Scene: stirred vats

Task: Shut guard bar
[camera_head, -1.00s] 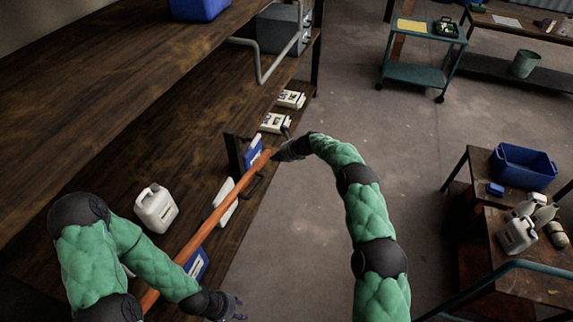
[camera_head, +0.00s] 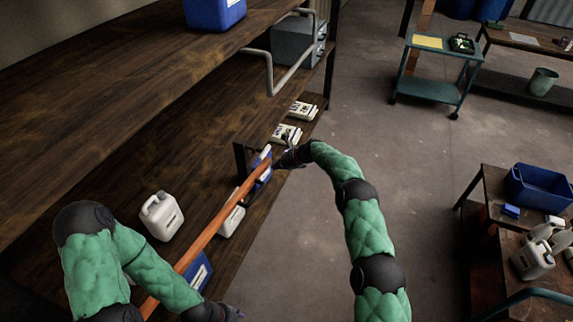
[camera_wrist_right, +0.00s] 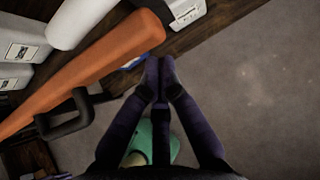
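The orange guard bar (camera_head: 215,222) slants along the front of the lower wooden shelf, from the bottom left up to an upright dark bracket (camera_head: 240,160). In the right wrist view the bar (camera_wrist_right: 90,68) ends just left of my fingertips, with a black loop handle (camera_wrist_right: 66,118) on its side. My right gripper (camera_head: 284,161) is beside the bar's far end. In the right wrist view its two purple fingers (camera_wrist_right: 160,72) meet at the tips with nothing seen between them. My left gripper (camera_head: 232,313) is low, right of the bar's near part, partly cut off by the frame edge.
A white jug (camera_head: 161,216) and pale cartons (camera_head: 287,134) stand on the lower shelf. A grey box (camera_head: 297,42) with a bent pipe is farther back. A table with a blue bin (camera_head: 537,187) is at right. The floor between is clear.

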